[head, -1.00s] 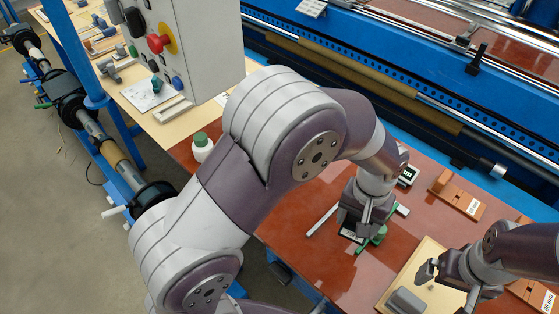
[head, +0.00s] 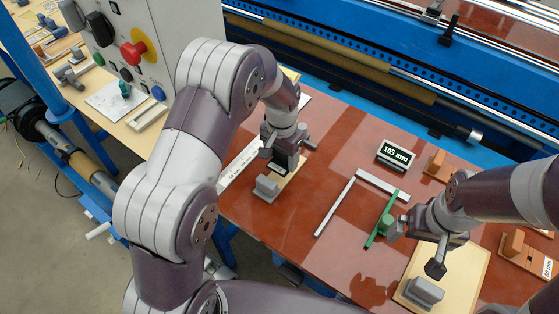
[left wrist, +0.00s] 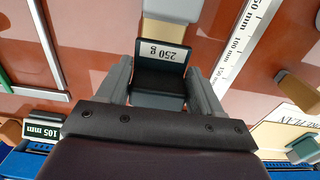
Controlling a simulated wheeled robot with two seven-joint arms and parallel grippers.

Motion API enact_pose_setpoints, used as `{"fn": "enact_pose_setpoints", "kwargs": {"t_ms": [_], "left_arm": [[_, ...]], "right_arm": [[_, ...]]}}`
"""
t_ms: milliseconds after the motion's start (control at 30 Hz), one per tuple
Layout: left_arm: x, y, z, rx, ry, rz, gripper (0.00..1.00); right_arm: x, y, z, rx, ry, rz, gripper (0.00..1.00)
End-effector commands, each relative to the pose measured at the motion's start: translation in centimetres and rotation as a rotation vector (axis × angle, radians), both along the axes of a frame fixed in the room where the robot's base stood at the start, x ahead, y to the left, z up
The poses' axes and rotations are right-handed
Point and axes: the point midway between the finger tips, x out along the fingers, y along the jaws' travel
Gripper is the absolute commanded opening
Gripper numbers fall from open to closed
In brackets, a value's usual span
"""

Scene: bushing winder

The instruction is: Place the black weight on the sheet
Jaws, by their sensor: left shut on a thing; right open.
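The black weight (left wrist: 160,82), with a white "250 g" label, sits between the fingers of my left gripper (left wrist: 163,88) in the left wrist view. In the head view my left gripper (head: 283,155) is shut on it, and the weight (head: 277,167) is over a narrow pale tan sheet (head: 290,184). A grey block (head: 266,187) stands on the near end of this sheet. I cannot tell whether the weight touches the sheet. My right gripper (head: 417,248) is open above the far edge of a larger tan board (head: 463,272) with another grey block (head: 425,291).
A white ruler (head: 237,165) lies left of the narrow sheet. Grey strips (head: 336,205), a green bar (head: 382,222) and a "105 mm" display (head: 395,155) lie to the right. A control box (head: 150,30) hangs at upper left. Bare red tabletop (head: 305,225) lies between.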

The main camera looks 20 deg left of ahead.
Motion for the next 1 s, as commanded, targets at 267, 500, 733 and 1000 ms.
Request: {"fn": "enact_pose_setpoints", "kwargs": {"t_ms": [267, 500, 733, 1000], "left_arm": [[0.0, 0.4, -3.8, 0.0, 0.001, 0.0, 0.26], [0.0, 0.4, -4.3, -0.001, -0.002, 0.0, 0.26], [0.0, 0.4, -4.6, 0.0, 0.0, 0.0, 0.91], [0.0, 0.4, -4.5, 0.0, -0.001, 0.0, 0.91]], "right_arm": [[0.0, 0.0, 1.6, 0.0, 0.0, 0.0, 0.99], [0.0, 0.0, 1.5, 0.0, 0.001, 0.0, 0.99], [0.0, 0.0, 1.3, 0.0, 0.001, 0.0, 0.99], [0.0, 0.0, 1.4, 0.0, 0.001, 0.0, 0.99]]}}
